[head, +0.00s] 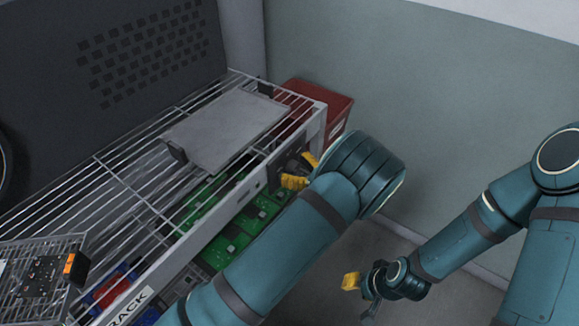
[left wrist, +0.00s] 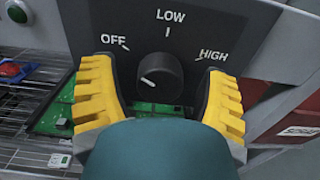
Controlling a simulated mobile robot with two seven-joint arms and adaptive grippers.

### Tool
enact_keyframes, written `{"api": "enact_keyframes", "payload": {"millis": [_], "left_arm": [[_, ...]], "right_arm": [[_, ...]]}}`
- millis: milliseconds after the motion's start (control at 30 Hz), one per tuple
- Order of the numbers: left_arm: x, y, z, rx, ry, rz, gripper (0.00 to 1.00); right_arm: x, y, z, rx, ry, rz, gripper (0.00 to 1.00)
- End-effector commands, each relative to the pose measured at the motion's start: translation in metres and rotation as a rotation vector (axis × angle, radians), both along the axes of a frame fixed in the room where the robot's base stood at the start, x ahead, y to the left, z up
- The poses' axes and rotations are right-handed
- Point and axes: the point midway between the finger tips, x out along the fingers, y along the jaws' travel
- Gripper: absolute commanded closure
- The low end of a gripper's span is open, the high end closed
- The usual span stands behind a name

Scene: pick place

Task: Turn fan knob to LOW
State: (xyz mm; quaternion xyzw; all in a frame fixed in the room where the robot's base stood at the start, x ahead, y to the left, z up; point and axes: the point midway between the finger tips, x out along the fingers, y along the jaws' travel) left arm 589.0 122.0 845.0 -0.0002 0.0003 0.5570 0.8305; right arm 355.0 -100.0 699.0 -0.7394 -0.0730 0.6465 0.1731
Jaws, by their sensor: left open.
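The fan knob (left wrist: 159,77) is a dark round dial on a dark panel, seen in the left wrist view. OFF is printed at its upper left, LOW above it and HIGH at its right. My left gripper (left wrist: 160,88) is open, one yellow finger on each side of the knob, with visible gaps. In the head view my left gripper (head: 301,172) is at the rack's front edge; the knob is hidden there. My right gripper (head: 363,284) hangs low at right, its jaw opening unclear.
A wire rack (head: 110,190) bears a grey plate (head: 225,128) and a wire basket (head: 40,282). Green circuit boards (head: 225,238) lie below. A red bin (head: 335,103) stands behind. Floor at right is clear.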

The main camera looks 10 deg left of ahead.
Motion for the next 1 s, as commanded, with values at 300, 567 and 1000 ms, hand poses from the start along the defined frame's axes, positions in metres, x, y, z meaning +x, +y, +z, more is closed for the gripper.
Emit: {"api": "enact_keyframes", "payload": {"millis": [300, 567, 1000], "left_arm": [[0.0, 0.0, 0.0, 0.0, 0.0, 0.0, 0.59], [0.0, 0.0, 0.0, 0.001, 0.002, 0.0, 0.97], [0.0, 0.001, 0.002, 0.065, 0.157, 0.0, 0.97]], "right_arm": [[0.0, 0.0, 0.0, 0.0, 0.0, -0.001, 0.61], [0.0, 0.0, 0.0, 0.0, 0.0, 0.0, 0.61], [-0.003, 0.0, 0.019, 0.001, 0.008, 0.001, 0.61]]}}
